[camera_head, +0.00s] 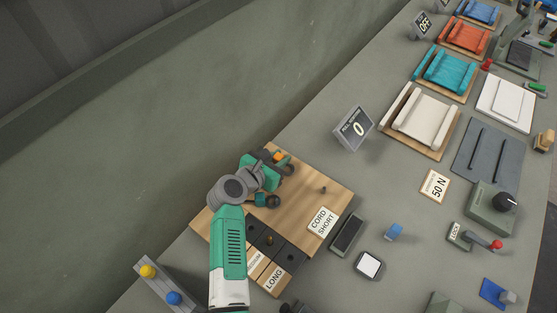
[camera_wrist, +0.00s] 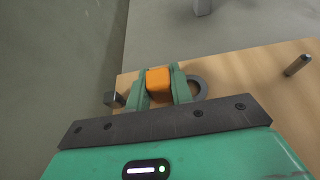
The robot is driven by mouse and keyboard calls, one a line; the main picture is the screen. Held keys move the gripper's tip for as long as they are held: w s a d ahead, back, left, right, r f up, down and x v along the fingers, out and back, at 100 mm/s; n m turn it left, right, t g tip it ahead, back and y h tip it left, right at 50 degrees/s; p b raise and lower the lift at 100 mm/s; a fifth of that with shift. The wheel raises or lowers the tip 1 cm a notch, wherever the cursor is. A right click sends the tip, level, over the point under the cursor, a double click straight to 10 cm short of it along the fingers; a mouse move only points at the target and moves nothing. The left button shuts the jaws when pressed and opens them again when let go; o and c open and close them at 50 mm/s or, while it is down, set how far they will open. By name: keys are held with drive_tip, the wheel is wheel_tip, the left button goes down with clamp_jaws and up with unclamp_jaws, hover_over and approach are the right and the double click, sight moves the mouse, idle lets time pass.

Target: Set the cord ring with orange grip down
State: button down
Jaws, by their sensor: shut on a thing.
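The orange grip (camera_wrist: 158,84) of the cord ring sits between the two fingers of my gripper (camera_wrist: 159,88) in the wrist view. A dark grey ring (camera_wrist: 197,87) shows just right of the fingers, and a dark grey end piece (camera_wrist: 112,99) shows to their left. In the head view my gripper (camera_head: 271,166) is over the far corner of the wooden board (camera_head: 325,179), with a bit of the orange grip (camera_head: 278,156) visible. I cannot tell whether the cord ring touches the board. The arm partly hides the board and the ring.
A metal peg (camera_head: 323,189) stands on the board near the "CORD SHORT" label (camera_head: 321,221). Dark blocks (camera_head: 267,240) and a "LONG" label (camera_head: 273,279) are at the near side. A sign reading 0 (camera_head: 354,128) stands behind. The board between gripper and peg is clear.

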drive_tip(key=shift+w+r, duration=0.1)
drive_tip(key=shift+r, duration=0.05)
drive_tip(key=shift+f, duration=0.2)
drive_tip(key=c, duration=1.2)
unclamp_jaws()
drive_tip(key=shift+c, duration=0.2)
drive_tip(key=shift+a+r, duration=0.15)
drive_tip(key=shift+r, duration=0.25)
drive_tip(key=p+v, duration=0.4)
drive_tip(key=v, duration=0.7)
drive_tip(key=shift+s+a, duration=0.2)
drive_tip(key=shift+s, duration=0.25)
